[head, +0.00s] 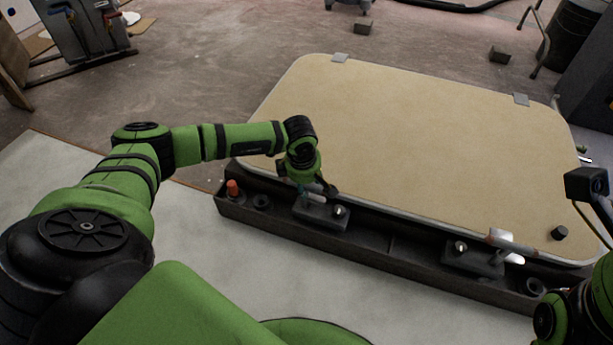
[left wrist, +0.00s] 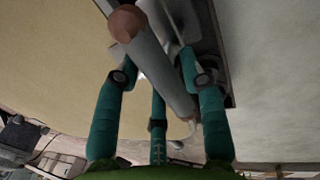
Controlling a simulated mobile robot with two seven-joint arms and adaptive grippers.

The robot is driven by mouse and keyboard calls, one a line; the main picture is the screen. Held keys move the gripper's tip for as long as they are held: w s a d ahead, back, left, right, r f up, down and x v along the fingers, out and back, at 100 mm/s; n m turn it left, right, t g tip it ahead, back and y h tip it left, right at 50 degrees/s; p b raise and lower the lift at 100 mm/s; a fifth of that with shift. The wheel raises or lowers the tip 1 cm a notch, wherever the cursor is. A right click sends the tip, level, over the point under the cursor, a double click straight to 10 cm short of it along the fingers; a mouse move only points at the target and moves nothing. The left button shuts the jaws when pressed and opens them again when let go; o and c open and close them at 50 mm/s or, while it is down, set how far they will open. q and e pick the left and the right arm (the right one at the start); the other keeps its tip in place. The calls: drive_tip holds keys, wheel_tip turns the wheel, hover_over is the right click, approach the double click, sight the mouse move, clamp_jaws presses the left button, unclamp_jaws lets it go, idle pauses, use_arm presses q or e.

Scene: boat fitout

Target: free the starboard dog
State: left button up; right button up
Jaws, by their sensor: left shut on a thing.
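A large tan hatch panel (head: 400,130) lies in a dark frame (head: 390,258). Two dogs sit along its near edge: a left one (head: 318,213) and a right one (head: 472,260). The right dog's pale handle (head: 513,246) lies over the panel edge. My left gripper (head: 313,188) is at the left dog, partly hidden by its own wrist. In the left wrist view its green fingers (left wrist: 160,85) are shut around a grey handle (left wrist: 165,75) with a brown end knob (left wrist: 127,22). My right gripper does not show; only part of that arm is at lower right.
An orange-red knob (head: 232,187) and a dark ring (head: 262,202) are at the frame's left end; another ring (head: 535,287) is at the right. A small black cylinder (head: 559,233) stands on the panel. The panel's middle is clear.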

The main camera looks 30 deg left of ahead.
use_arm(q)
drive_tip(key=shift+a+f, duration=0.1)
drive_tip(key=o, duration=1.2)
drive_tip(key=shift+c, duration=0.2)
drive_tip(key=shift+r, duration=0.45)
wheel_tip(320, 180, up, 11)
drive_tip(key=s, duration=0.2)
drive_tip(key=shift+s+d, duration=0.15)
drive_tip(key=shift+d, duration=0.15)
